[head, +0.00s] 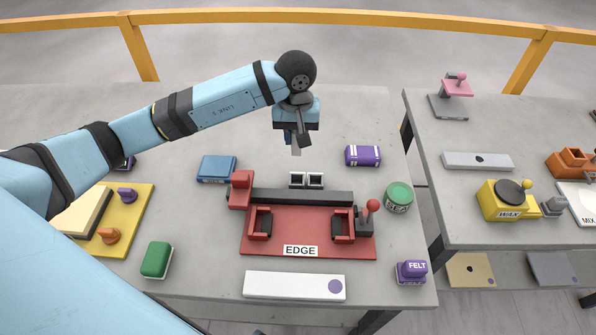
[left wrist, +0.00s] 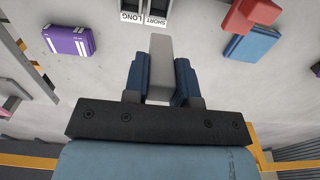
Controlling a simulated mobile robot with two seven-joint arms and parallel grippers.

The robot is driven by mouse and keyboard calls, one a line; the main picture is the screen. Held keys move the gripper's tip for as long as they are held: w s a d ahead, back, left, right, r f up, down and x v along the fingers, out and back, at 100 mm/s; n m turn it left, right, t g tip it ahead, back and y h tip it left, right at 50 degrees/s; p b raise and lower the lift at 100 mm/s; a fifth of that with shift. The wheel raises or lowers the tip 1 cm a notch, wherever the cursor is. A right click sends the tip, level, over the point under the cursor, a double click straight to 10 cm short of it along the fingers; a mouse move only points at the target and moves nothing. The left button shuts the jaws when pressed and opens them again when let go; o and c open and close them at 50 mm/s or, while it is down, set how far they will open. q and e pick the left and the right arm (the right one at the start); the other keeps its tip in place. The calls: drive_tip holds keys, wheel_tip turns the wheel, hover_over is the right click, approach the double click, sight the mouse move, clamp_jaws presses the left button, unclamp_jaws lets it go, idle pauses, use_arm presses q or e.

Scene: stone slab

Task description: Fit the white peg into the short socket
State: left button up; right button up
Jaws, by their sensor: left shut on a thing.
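My left gripper (head: 294,134) is shut on the white peg (head: 295,148), which hangs above the slab behind the sockets. In the left wrist view the pale grey-white peg (left wrist: 161,62) sits between the two dark blue fingers (left wrist: 160,85). Two dark square sockets with white rims stand side by side behind the red fixture. The left wrist view shows their labels: the short socket (left wrist: 157,18) and the long socket (left wrist: 131,16). In the head view the short socket (head: 297,180) is the left one and the long socket (head: 316,180) the right one. The peg is apart from both. My right gripper is not in view.
The red EDGE fixture (head: 270,239) with a dark bar lies in front of the sockets. The slab behind the sockets is clear.

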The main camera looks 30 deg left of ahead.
use_arm(q)
wheel_tip(320, 180, down, 13)
drive_tip(key=shift+f+p, duration=0.1)
drive_tip(key=shift+p, duration=0.65)
drive_tip(key=shift+f, duration=0.1)
drive_tip(key=o, duration=0.9)
